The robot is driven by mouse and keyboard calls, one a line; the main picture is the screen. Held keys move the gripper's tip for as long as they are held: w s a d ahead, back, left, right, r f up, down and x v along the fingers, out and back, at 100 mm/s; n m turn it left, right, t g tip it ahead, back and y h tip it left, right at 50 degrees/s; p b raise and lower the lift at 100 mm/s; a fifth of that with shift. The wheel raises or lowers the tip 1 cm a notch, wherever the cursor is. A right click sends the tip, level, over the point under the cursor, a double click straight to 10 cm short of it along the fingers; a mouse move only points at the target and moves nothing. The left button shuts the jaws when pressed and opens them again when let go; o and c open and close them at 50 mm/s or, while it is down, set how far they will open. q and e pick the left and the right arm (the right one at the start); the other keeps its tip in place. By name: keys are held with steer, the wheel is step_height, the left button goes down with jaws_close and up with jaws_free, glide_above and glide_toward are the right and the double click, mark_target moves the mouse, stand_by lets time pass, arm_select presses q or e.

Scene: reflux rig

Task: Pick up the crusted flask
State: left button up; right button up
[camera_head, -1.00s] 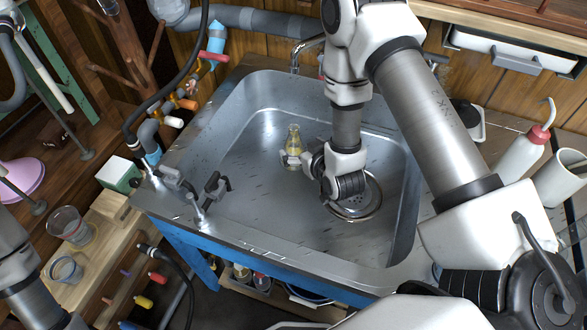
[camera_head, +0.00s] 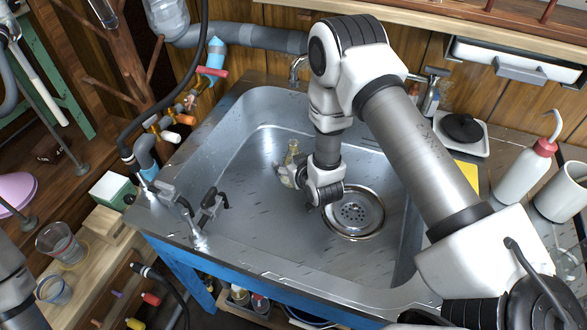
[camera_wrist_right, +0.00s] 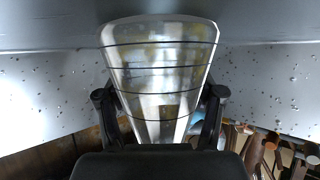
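The crusted flask (camera_head: 291,152) is a small conical glass flask with yellowish residue, standing on the sink floor left of the drain. Its lower part is partly hidden by my right gripper (camera_head: 284,174), which reaches in from the right. In the right wrist view the flask (camera_wrist_right: 160,70) fills the middle, with dark lines around it and yellow-brown patches. The fingers of my right gripper (camera_wrist_right: 160,102) stand spread on either side of it, very close to the glass; firm contact is not clear. My left gripper is out of view.
The steel sink (camera_head: 250,215) surrounds the flask, with the drain (camera_head: 353,213) to its right. Taps (camera_head: 208,205) stand on the front-left rim. A wash bottle (camera_head: 525,172) and a scale (camera_head: 462,130) are on the right counter. Beakers (camera_head: 60,245) stand at the left.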

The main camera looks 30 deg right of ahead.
steer(key=c, duration=0.4)
steer(key=shift+r, duration=0.1)
steer(key=shift+c, duration=0.2)
